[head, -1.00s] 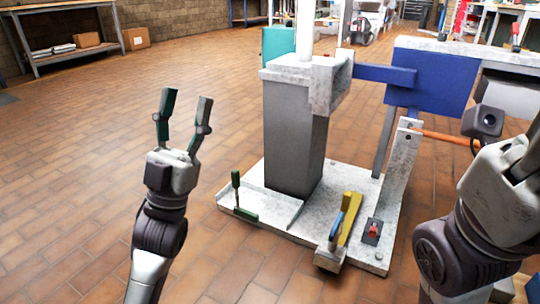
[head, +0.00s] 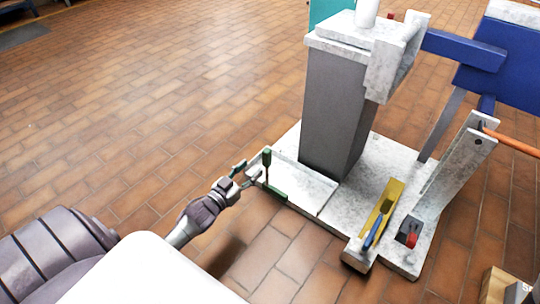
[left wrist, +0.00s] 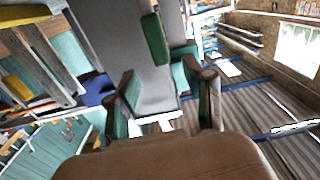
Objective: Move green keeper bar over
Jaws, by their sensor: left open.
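The green keeper bar (head: 267,167) stands upright at the near left edge of the pale base plate (head: 383,160), with a green foot (head: 276,194) at its lower end. In the left wrist view the green bar (left wrist: 155,40) shows beyond my fingertips, in the gap between them. My left gripper (head: 246,173) is open, just left of the bar and close to it. Its fingers are spread in the left wrist view (left wrist: 169,80), and nothing is seen held. I cannot tell whether a finger touches the bar. My right gripper is out of view.
A grey column (head: 335,115) rises from the plate behind the bar. A yellow bar (head: 384,207) with a blue handle (head: 374,232) and a red clamp piece (head: 411,238) are at the plate's near right. A blue arm (head: 462,48) reaches right. The brick floor at left is clear.

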